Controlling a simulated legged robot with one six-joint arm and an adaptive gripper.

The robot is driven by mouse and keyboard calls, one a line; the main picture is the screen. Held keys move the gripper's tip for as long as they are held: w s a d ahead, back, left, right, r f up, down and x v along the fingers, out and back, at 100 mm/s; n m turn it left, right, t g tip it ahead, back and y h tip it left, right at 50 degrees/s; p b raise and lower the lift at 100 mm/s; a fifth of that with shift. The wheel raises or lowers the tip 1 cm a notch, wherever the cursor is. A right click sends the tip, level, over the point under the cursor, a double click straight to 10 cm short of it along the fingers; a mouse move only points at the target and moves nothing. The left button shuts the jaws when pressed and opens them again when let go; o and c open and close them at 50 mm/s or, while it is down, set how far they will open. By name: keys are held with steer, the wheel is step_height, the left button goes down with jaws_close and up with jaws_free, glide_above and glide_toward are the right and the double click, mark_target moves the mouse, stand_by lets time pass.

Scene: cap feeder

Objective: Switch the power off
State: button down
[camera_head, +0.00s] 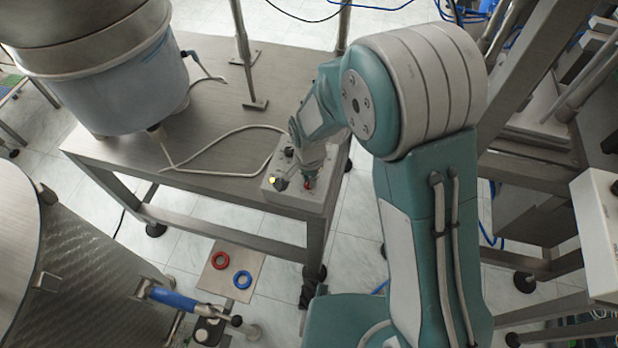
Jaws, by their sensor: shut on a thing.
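A grey control box (283,193) sits at the front right corner of the metal table. My wrist hides part of the box, and the fingertips are small and partly hidden.
A metal table (215,125) carries a large round feeder drum (125,80) at the left. A white cable (220,138) runs across the table towards the box. A big metal vessel (75,275) stands at lower left. A steel frame (540,130) stands at right. The table's middle is mostly clear.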

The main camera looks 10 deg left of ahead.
steer(key=n, duration=0.6)
steer(key=shift+w, duration=0.1)
steer(key=n, duration=0.4)
steer(key=shift+a+n, duration=0.1)
steer(key=shift+n, duration=0.3)
steer(key=shift+r, duration=0.1)
steer(key=c, duration=0.7)
jaws_free()
step_height(320, 180, up, 12)
steer(key=shift+f, duration=0.15)
